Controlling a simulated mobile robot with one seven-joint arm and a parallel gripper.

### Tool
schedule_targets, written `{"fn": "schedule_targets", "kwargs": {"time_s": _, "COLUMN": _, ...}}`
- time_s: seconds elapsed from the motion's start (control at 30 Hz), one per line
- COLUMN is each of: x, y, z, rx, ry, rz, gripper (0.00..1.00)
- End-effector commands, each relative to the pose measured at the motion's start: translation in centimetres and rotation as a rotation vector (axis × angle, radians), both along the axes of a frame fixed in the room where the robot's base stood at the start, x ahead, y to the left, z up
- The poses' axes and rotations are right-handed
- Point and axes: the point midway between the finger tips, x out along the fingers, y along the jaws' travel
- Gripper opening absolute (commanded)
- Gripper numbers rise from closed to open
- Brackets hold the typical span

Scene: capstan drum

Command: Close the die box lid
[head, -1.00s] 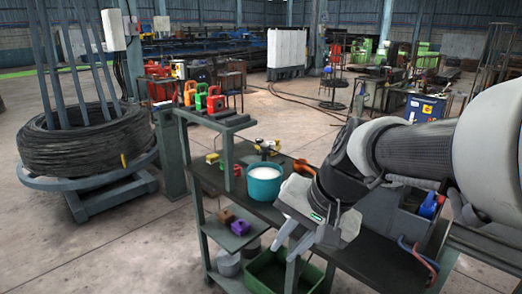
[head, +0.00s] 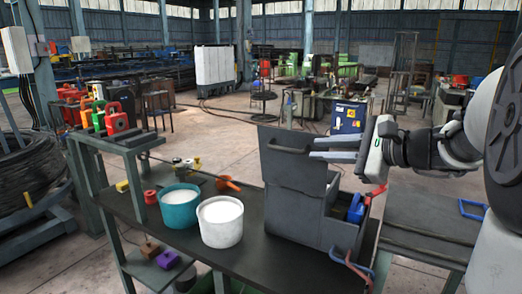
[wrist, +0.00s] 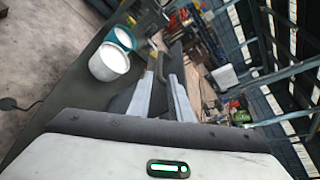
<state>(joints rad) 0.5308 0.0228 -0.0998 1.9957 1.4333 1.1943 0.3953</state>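The dark grey die box (head: 308,222) stands on the right part of the black bench. Its lid (head: 287,172) is raised, standing roughly upright on the box's left side, with a bar handle (head: 288,150) near its upper edge. A blue item (head: 356,208) shows in the open box. My gripper (head: 312,148) is level with the upper lid, its fingers pointing left, with a gap between them. In the wrist view the handle (wrist: 159,64) shows just beyond and between the fingertips (wrist: 163,78); whether they touch the lid I cannot tell.
A white bucket (head: 220,223) and a teal bucket (head: 179,208) stand left of the box. A red-handled tool (head: 375,194) is at the box's right. Padlocks (head: 117,120) sit on a raised shelf at left. A lower table (head: 425,225) is to the right.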

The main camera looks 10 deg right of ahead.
Motion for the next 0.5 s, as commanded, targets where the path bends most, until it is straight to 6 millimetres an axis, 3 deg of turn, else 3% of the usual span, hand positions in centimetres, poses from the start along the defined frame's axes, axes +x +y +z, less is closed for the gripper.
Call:
{"fn": "schedule_targets", "kwargs": {"time_s": 0.3, "x": 5.4, "y": 4.3, "z": -2.0, "rx": 0.0, "ry": 0.003, "rz": 0.005, "gripper": 0.19}}
{"fn": "schedule_targets", "kwargs": {"time_s": 0.5, "x": 7.9, "y": 6.1, "z": -2.9, "rx": 0.0, "ry": 0.002, "rz": 0.004, "gripper": 0.19}}
